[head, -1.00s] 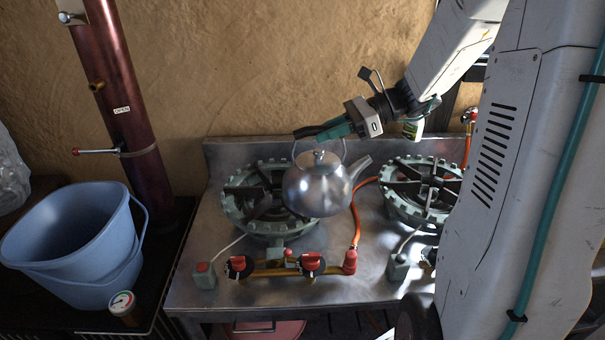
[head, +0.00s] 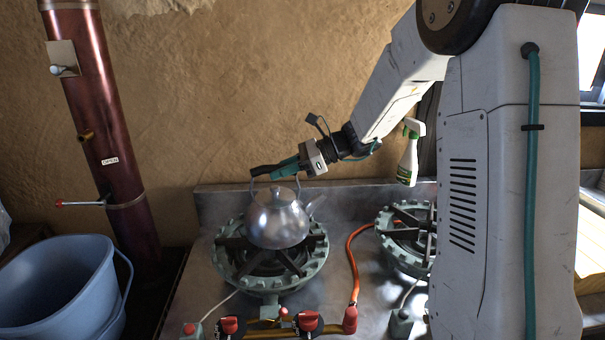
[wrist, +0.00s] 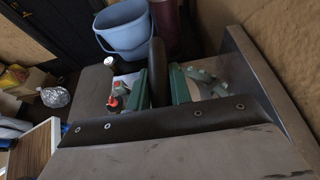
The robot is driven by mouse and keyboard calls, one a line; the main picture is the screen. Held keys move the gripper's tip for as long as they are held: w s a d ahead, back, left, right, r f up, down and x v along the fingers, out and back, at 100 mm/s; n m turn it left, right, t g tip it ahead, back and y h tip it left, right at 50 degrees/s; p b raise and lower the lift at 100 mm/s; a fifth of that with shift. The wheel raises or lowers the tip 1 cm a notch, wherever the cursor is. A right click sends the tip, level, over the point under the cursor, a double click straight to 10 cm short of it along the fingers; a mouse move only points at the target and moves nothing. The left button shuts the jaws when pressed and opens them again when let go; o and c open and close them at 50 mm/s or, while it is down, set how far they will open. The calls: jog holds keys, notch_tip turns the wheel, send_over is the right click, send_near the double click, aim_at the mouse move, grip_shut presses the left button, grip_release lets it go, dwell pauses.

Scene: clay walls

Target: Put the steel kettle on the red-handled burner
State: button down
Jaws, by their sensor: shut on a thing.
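The steel kettle (head: 278,220) is upright over the middle of the left burner (head: 319,262), in the head view. I cannot tell whether its base touches the grate or hangs just above it. Red valve handles (head: 308,321) show on the pipe in front of this burner. My gripper (head: 270,170) comes in from the right and is shut on the kettle's top handle. In the wrist view the dark handle (wrist: 158,70) stands between my green fingers (wrist: 158,88); the kettle's body is hidden there.
A second burner (head: 385,235) stands to the right, partly hidden by my arm. An orange hose (head: 352,265) runs between the burners. A spray bottle (head: 409,155) is behind. A blue bucket (head: 60,290) and a dark red pipe (head: 95,120) are at the left.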

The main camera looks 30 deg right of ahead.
jog(key=shift+w+a, duration=0.8)
jog(key=shift+w, duration=0.25)
jog(key=shift+f, duration=1.9)
jog(key=c, duration=1.3)
grip_release()
jog(key=shift+f, duration=0.1)
jog(key=shift+o, duration=0.2)
